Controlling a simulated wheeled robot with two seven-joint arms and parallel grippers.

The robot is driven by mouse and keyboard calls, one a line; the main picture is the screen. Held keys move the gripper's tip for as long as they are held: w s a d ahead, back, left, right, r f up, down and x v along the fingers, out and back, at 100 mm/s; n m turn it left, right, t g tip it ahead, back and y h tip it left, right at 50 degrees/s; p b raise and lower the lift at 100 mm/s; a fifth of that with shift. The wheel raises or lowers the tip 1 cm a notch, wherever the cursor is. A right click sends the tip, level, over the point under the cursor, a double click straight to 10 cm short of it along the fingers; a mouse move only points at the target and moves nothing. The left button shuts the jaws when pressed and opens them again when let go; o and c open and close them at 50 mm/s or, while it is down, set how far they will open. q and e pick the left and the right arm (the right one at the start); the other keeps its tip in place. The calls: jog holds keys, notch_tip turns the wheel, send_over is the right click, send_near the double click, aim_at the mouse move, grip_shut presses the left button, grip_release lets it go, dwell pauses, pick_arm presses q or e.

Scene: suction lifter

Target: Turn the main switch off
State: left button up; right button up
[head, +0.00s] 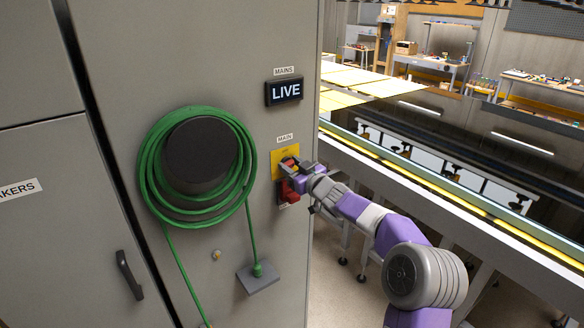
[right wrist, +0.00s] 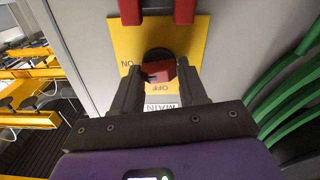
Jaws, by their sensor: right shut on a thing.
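The main switch is a red handle (right wrist: 158,71) on a dark round base, set on a yellow plate (head: 284,155) on the grey cabinet. My right gripper (head: 293,175) is at the plate, and its two fingers are shut on the red handle. In the right wrist view the plate appears upside down, with ON at its left and OFF near the MAIN label (right wrist: 162,105). The handle's exact pointing direction is partly hidden by the fingers. The MAINS sign (head: 284,91) reads LIVE in lit letters. My left gripper is not in view.
A red bracket-like part (right wrist: 156,12) sits at the plate's other end, close to the handle. A green cable coil (head: 150,165) hangs on a dark round holder left of the switch. The cabinet edge and a long railed machine (head: 440,185) lie to the right.

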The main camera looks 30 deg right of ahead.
jog(key=n+b, duration=0.1)
jog(key=n, duration=0.3)
jog(key=shift+a+f, duration=0.1)
jog(key=n+b, duration=0.1)
jog(key=n, duration=0.3)
jog(key=shift+b, duration=0.35)
jog(key=n+b, duration=0.1)
jog(key=n, duration=0.3)
jog(key=shift+f+n+b, duration=0.15)
jog(key=shift+n+b, duration=0.15)
jog(key=shift+b, duration=0.05)
jog(key=shift+n+b, duration=0.65)
jog(key=shift+n, duration=1.25)
jog(key=o, duration=1)
